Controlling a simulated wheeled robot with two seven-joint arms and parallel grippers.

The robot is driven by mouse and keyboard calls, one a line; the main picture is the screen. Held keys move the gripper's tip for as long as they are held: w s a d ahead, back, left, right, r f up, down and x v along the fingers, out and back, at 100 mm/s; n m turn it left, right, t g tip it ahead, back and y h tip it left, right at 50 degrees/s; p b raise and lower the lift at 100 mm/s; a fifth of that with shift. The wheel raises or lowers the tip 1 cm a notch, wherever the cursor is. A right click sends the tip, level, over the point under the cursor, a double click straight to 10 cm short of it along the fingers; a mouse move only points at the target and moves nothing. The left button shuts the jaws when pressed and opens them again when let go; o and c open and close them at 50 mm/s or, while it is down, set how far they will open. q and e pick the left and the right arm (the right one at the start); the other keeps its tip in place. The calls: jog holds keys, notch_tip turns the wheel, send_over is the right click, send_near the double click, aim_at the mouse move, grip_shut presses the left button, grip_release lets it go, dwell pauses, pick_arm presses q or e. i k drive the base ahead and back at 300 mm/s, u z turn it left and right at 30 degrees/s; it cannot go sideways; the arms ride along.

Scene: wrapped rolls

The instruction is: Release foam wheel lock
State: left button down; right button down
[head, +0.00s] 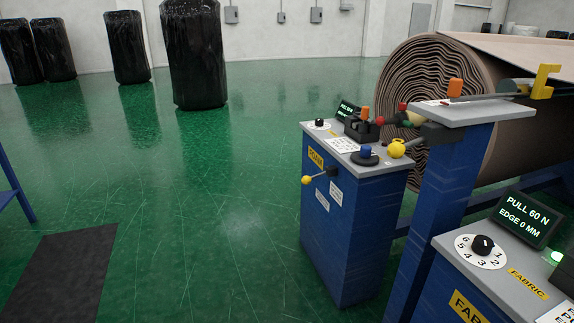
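The blue foam cabinet (345,225) with a grey top stands right of centre and has a yellow FOAM label (316,158). A short lever with a yellow ball (307,180) sticks out from its front. On its top are a black dial (319,123), a black block with an orange-tipped handle (365,114), and a blue knob (365,151) on a dark base. A larger yellow ball (397,148) shows at the top's right edge. I cannot tell which of these is the wheel lock. Neither gripper is in view.
A blue post (440,200) with a grey plate stands just right of the cabinet, before a large brown roll (425,75). A fabric console (490,260) reads "PULL 60 N, EDGE 0 MM". A dark mat (60,278) lies left. Green floor between is clear; black-wrapped rolls (195,55) stand behind.

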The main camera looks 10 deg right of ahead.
aim_at(306, 181)
jog(key=z, duration=0.2)
jog(key=i, duration=1.95)
jog(key=z, duration=0.25)
